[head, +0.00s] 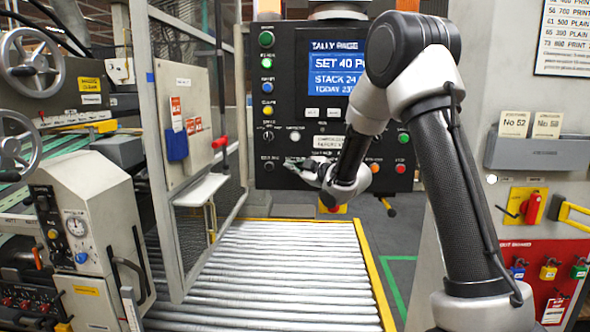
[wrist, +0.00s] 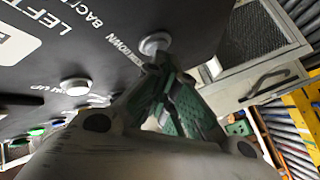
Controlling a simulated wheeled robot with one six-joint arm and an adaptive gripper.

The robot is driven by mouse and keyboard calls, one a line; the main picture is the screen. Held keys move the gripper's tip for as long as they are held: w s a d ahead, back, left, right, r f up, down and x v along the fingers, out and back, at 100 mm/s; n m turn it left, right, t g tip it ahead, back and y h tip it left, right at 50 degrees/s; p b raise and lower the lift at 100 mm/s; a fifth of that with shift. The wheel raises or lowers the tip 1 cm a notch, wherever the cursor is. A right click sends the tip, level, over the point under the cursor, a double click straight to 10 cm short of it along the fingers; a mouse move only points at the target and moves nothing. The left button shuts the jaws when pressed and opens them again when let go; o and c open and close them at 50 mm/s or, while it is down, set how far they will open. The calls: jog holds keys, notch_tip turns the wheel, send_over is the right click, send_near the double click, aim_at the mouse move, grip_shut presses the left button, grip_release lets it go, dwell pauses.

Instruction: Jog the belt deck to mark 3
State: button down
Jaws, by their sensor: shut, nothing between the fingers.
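The black control panel (head: 268,205) stands behind the roller bed, with buttons around a blue screen (head: 335,72). My gripper (head: 291,163) is at the panel's lower left part, its fingers closed and empty. The deck's mark 3 cannot be made out in either view.
The roller bed (head: 280,280) with yellow side rails lies in front of the panel. A mesh guard door (head: 185,130) stands open on the left, beside a grey machine with handwheels (head: 18,57). A red lockout board (head: 540,270) is at right.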

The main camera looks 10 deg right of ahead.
jog(key=shift+s, duration=0.1)
dwell(0.7)
jog(key=shift+s+a, duration=0.25)
jog(key=shift+s, duration=0.4)
jog(key=s, duration=0.1)
jog(key=s+a, duration=0.1)
jog(key=s, duration=0.2)
jog(key=shift+s+a, duration=0.3)
jog(key=shift+s, duration=0.1)
